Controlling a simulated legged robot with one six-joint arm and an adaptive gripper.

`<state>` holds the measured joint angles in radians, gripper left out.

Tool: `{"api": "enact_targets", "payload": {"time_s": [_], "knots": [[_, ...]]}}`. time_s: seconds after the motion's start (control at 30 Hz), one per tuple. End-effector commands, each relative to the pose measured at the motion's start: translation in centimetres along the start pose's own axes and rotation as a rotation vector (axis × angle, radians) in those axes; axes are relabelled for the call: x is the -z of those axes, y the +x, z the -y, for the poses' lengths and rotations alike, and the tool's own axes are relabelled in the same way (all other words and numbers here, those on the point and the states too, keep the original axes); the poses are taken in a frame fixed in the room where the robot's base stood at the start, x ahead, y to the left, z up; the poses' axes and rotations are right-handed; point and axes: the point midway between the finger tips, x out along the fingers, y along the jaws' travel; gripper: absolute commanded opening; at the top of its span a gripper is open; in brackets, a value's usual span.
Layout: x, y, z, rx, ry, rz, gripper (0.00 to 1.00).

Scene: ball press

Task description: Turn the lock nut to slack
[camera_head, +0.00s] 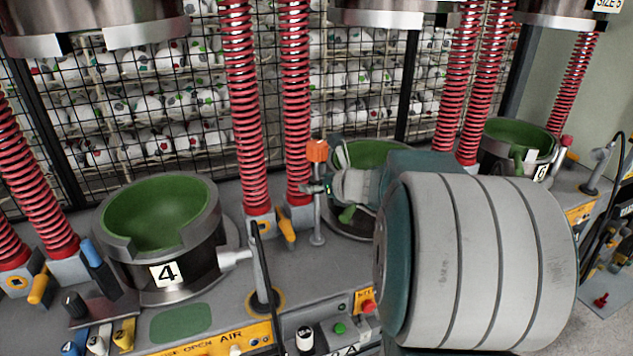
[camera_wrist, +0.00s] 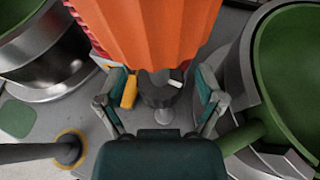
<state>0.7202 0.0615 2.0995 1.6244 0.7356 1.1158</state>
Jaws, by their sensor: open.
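The lock nut (camera_wrist: 157,90) looks like a dark lobed knob with a pale mark, under a large orange ribbed cap (camera_wrist: 145,35) in the wrist view. In the head view the orange cap (camera_head: 317,150) tops a thin upright post (camera_head: 317,225) between the press cups; the nut is hard to make out there. My gripper (camera_wrist: 162,84) is open, with one finger to each side of the nut and visible gaps between.
A green-lined cup marked 4 (camera_head: 168,273) stands to the left, with its lever (camera_head: 262,265). Another green-lined cup (camera_head: 365,155) is close behind my gripper. Red springs (camera_head: 296,100) rise just behind the post. A yellow-orange handle (camera_wrist: 129,91) lies near the left finger.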

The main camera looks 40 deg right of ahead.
Motion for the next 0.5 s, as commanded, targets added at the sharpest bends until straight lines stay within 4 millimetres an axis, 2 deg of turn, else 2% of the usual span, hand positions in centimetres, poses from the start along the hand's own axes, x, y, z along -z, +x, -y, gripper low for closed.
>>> {"api": "enact_targets", "payload": {"time_s": [0.07, 0.1, 0.27, 0.3, 0.5], "knots": [[-0.01, -0.02, 0.0, 0.0, 0.0, 0.0, 0.87], [-0.01, -0.03, 0.01, 0.0, 0.0, 0.0, 0.78], [-0.01, -0.05, 0.01, 0.0, 0.0, 0.0, 0.07], [-0.01, -0.04, 0.0, 0.0, 0.0, 0.0, 0.04], [0.0, -0.02, 0.07, -0.011, -0.005, 0.0, 0.04]]}}
